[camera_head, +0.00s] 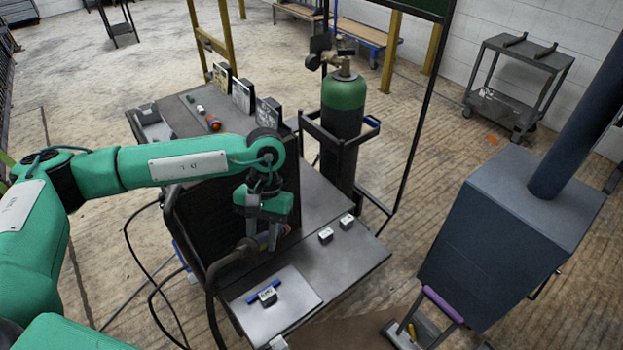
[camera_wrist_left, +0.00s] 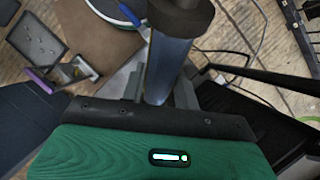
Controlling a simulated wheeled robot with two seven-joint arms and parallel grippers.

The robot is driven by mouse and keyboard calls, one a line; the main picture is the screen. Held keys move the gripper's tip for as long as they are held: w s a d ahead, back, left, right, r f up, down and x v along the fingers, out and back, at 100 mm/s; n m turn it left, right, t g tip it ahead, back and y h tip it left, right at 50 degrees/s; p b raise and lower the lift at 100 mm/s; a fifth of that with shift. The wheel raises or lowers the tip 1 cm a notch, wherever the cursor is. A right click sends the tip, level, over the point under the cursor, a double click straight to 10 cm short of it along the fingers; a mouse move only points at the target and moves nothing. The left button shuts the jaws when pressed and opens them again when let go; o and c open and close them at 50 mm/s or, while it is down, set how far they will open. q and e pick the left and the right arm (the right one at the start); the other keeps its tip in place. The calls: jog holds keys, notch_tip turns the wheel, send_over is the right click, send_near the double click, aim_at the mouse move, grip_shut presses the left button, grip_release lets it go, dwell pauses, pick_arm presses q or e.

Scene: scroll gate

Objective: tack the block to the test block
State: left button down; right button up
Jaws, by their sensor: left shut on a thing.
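My left gripper (camera_head: 268,222) is above the near left part of the work table, shut on a cylindrical tool. The tool (camera_wrist_left: 168,65) has a dark end and a blue-grey body between the fingers in the left wrist view. Two more small blocks, one (camera_head: 326,235) and another (camera_head: 347,221), stand on the table to the right. I cannot tell which is the test block. My right gripper is not in view.
The work table (camera_head: 355,262) carries a dark upright panel behind my gripper and several small items at its far end. A green gas cylinder (camera_head: 343,100) stands beside it. A dark hose (camera_head: 213,280) loops at the near left. A large grey box (camera_head: 500,225) stands at the right.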

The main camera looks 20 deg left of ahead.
pick_arm(q)
jog(key=shift+d, duration=0.1)
dwell(0.5)
